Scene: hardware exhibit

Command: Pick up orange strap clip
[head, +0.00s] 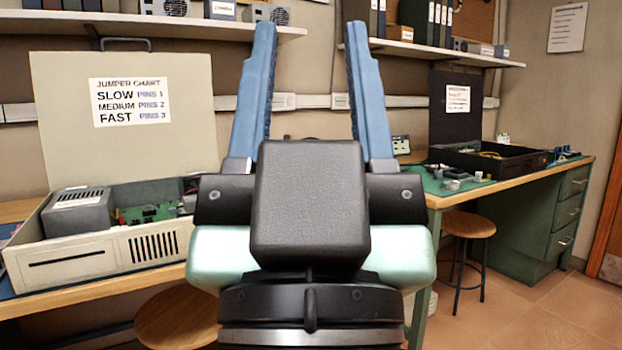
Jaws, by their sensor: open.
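I see no orange strap clip in the head view. My gripper (310,27) is raised in the middle of the picture, with its two blue fingers pointing up and wide apart. Nothing shows between the fingers. My gripper and wrist hide the middle of the bench area behind them.
An open beige computer case (105,257) stands on the left bench, its lid bearing a jumper chart (130,102). On the right bench are an open black case (480,165) and small loose parts (452,184). Stools (467,225) stand below. Floor at lower right (540,310) is clear.

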